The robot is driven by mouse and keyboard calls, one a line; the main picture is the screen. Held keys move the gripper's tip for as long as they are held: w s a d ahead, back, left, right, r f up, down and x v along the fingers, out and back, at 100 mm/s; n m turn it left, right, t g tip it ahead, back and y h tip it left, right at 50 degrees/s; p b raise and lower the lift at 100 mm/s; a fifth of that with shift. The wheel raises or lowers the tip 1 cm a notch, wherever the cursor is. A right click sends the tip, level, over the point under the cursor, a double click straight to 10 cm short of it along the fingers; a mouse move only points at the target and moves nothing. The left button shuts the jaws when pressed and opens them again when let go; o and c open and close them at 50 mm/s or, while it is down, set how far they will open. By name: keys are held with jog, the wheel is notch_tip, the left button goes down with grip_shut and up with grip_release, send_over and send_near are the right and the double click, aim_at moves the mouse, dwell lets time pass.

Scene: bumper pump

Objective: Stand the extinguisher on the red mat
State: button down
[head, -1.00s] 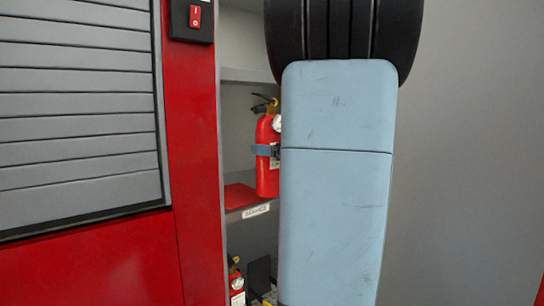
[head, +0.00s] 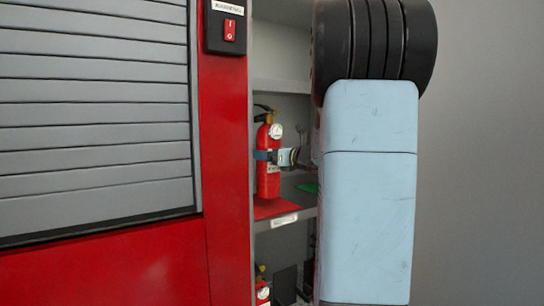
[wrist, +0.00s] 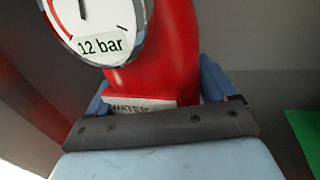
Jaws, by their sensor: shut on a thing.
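The red extinguisher (head: 268,178) is upright inside the cabinet, with its gauge and black handle at the top. My gripper (head: 263,156) is shut around its body at mid-height. In the wrist view the extinguisher (wrist: 178,50) fills the space between my fingers, with the "12 bar" gauge at upper left and part of a WATER label showing. The red mat (head: 268,210) lies on the shelf directly below the extinguisher's base. I cannot tell whether the base touches it.
A green mat (head: 307,187) lies on the same shelf to the right, partly behind my arm. Another extinguisher (head: 263,291) stands on a lower shelf. The red cabinet post (head: 224,170) is close on the left. A shelf (head: 283,86) runs above.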

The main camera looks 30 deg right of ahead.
aim_at(267, 164)
jog(key=shift+w+a+f, duration=0.1)
jog(key=shift+w+f, duration=0.15)
jog(key=shift+f, duration=0.6)
jog(key=shift+w+a+f, duration=0.1)
jog(key=shift+w+f, duration=0.1)
jog(key=shift+f, duration=0.6)
grip_release()
jog(key=shift+f, duration=0.15)
jog(key=shift+s, duration=0.1)
jog(key=v, duration=1.2)
